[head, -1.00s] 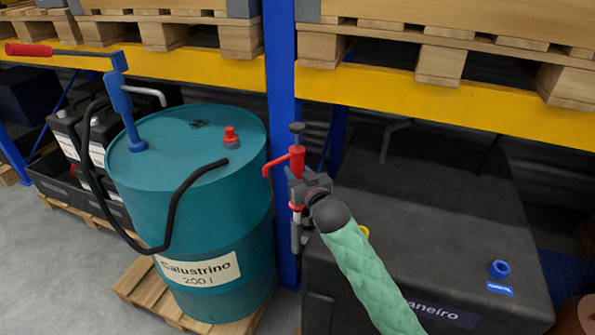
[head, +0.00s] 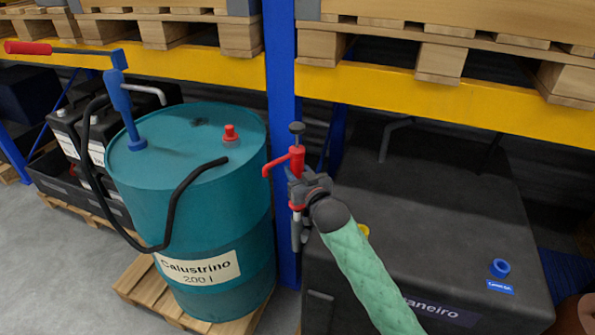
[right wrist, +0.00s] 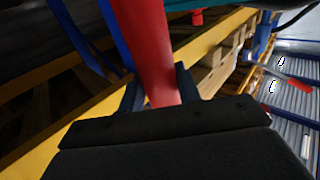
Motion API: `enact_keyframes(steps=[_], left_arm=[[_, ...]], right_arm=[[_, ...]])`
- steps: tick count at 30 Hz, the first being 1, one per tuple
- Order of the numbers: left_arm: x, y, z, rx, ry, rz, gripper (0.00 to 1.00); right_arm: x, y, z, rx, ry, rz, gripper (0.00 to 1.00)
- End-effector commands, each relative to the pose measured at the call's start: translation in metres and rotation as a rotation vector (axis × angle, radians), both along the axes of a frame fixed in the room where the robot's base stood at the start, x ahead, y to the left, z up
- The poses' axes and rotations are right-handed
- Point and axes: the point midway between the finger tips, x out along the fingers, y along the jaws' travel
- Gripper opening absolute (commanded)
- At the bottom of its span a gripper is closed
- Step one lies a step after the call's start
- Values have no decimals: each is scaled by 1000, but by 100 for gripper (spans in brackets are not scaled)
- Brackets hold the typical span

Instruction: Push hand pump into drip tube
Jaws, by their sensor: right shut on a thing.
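The red hand pump (head: 297,160) has a dark knob on top and a red spout pointing left; it stands roughly upright in front of the blue post. My right gripper (head: 297,190) is shut around its body. In the right wrist view the red pump body (right wrist: 150,50) runs up between the dark fingers (right wrist: 160,92). Below the gripper, a pale section and a grey tube-like part (head: 296,236) show beside the post. I cannot tell whether this is the drip tube or how far the pump sits in it. My left gripper is out of view.
A teal drum (head: 190,230) with a blue crank pump (head: 124,105) and black hose stands left on a pallet. A large black tank (head: 440,215) fills the right. The blue post (head: 281,80) and yellow beam (head: 420,95) are close behind the gripper.

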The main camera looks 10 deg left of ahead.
Motion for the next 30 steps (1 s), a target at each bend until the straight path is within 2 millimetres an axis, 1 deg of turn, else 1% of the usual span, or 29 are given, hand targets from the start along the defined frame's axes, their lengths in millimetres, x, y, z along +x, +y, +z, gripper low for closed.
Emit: enact_keyframes(steps=[21,30], left_arm=[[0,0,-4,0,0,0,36],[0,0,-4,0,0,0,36]], right_arm=[[0,0,-11,1,-1,0,6],[0,0,-11,1,-1,0,6]])
